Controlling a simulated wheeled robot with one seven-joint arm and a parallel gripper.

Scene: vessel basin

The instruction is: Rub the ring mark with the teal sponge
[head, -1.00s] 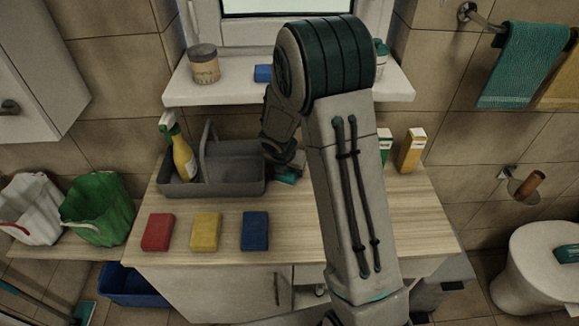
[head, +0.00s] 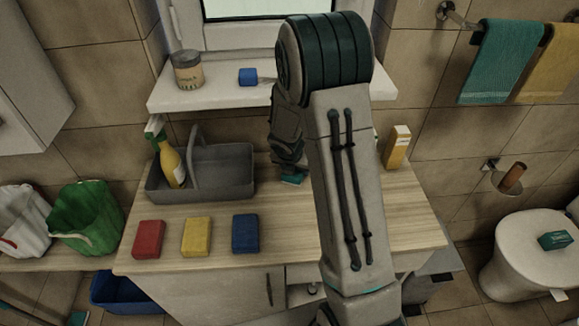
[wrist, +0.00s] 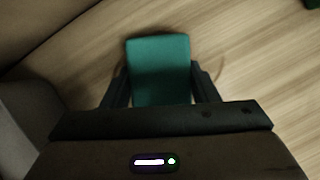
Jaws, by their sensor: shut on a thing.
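The teal sponge (wrist: 159,68) is between the two fingers of my gripper (wrist: 160,88), which is shut on it, in the wrist view. In the head view, the sponge (head: 293,180) shows as a small teal edge below my gripper (head: 289,168), low over the wooden counter to the right of the grey caddy. A thin brown curve, part of the ring mark (wrist: 221,72), shows on the wood just right of the sponge in the wrist view. The rest of the ring is largely hidden by the sponge and gripper. I cannot tell whether the sponge touches the wood.
The grey caddy (head: 225,172) holds a yellow spray bottle (head: 171,164). Red (head: 149,240), yellow (head: 197,237) and blue (head: 245,234) sponges lie along the counter's front. The windowsill (head: 215,95) overhangs the back.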

